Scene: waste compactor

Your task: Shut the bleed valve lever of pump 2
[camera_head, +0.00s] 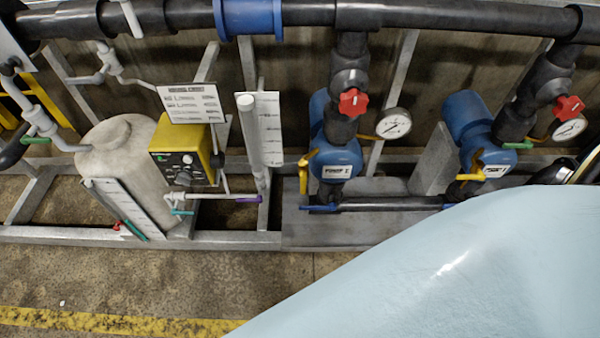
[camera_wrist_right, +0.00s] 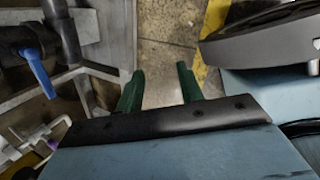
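Two blue pumps stand on the grey frame in the head view, the left pump (camera_head: 335,155) and the right pump (camera_head: 472,125). A yellow lever (camera_head: 304,172) hangs roughly upright beside the left pump, and another yellow lever (camera_head: 470,177) lies roughly level by the right pump. I cannot tell which is the bleed valve lever. My right gripper (camera_wrist_right: 160,80) is open and empty in the wrist view, over floor, apart from a blue lever (camera_wrist_right: 37,72). My left gripper is out of view.
Red knobs (camera_head: 353,102) and gauges (camera_head: 393,124) sit above the pumps. A beige tank (camera_head: 120,165) and a yellow control box (camera_head: 185,150) stand at left. My pale blue arm covers the lower right of the head view. The floor at lower left is clear.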

